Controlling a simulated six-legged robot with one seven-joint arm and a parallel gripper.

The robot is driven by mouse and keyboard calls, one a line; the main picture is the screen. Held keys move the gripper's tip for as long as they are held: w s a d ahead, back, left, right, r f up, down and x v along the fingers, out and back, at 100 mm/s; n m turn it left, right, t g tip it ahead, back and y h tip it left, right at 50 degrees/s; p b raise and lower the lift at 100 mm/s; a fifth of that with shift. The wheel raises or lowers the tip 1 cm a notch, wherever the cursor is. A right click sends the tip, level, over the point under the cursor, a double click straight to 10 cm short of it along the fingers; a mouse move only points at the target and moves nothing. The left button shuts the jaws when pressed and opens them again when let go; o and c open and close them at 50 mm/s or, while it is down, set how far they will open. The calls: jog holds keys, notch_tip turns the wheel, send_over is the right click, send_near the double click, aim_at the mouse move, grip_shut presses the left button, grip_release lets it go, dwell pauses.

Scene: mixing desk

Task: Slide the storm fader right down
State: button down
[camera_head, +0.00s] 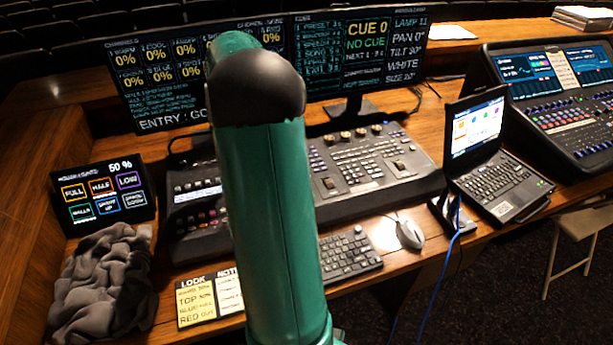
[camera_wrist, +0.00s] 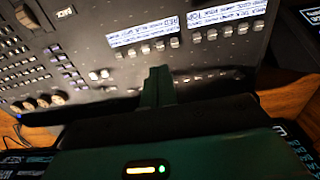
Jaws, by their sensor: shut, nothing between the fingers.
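The lighting console (camera_head: 380,201) stands on the desk below the two big monitors. My green arm covers part of it in the head view, and my gripper is hidden there. In the wrist view, my gripper (camera_wrist: 157,75) is shut and empty, with its fingertips over or against the console panel (camera_wrist: 85,45), which appears upside down. A row of small fader caps (camera_wrist: 197,78) runs to the right of the fingertips, and two pale caps (camera_wrist: 100,74) sit to the left. The labels are too small to read, so I cannot tell which is the storm fader or whether the fingers touch one.
A touch panel (camera_head: 104,193) and a grey cloth (camera_head: 105,285) are on the left. A keyboard (camera_head: 347,255), mouse (camera_head: 409,233) and laptop (camera_head: 495,178) lie in front and to the right. A second console (camera_head: 560,110) stands at the far right.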

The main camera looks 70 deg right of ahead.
jog(key=s+a+r, duration=0.2)
jog(key=s+a, duration=0.6)
jog(key=a, duration=0.1)
dwell(0.3)
dwell(0.4)
jog(key=w+a+r+n+t+h, duration=0.1)
jog(key=w+a+r+n, duration=0.15)
jog(key=a, duration=0.65)
jog(key=w+a+r+n+t, duration=0.1)
jog(key=a+r+n, duration=0.15)
jog(key=a, duration=0.65)
jog(key=s+a+n+t, duration=0.1)
jog(key=s+a+n, duration=0.1)
jog(key=a, duration=0.6)
jog(key=s+a+r+n+t+y, duration=0.1)
jog(key=s+a, duration=0.3)
jog(key=a, duration=0.5)
jog(key=shift+a+r+n+t, duration=0.25)
jog(key=shift+r+n+t, duration=0.05)
jog(key=shift+n+t, duration=0.55)
